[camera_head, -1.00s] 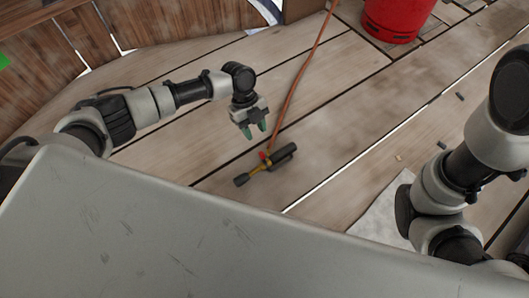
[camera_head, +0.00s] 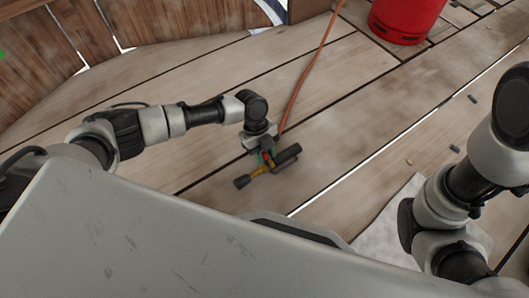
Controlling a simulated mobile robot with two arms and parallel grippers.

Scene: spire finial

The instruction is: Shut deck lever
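A torch-like tool with a yellow metal middle (camera_head: 259,172), a dark handle end (camera_head: 243,181) and a dark cylinder (camera_head: 287,155) lies on the plank deck. A small red part (camera_head: 266,156) shows on it, perhaps its lever; nothing else in view is clearly a deck lever. My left gripper (camera_head: 266,158) points down at the tool, its greenish fingertips around or just above the red part. They partly hide it, so I cannot tell whether they touch or grip. My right arm shows at the right edge; its gripper is out of view.
An orange hose (camera_head: 305,78) runs from the tool up the deck past a red cylinder (camera_head: 405,18). A pale sheet (camera_head: 385,232) lies at lower right, with small scraps (camera_head: 455,149) nearby. A wooden wall (camera_head: 90,35) bounds the upper left. Planks between are clear.

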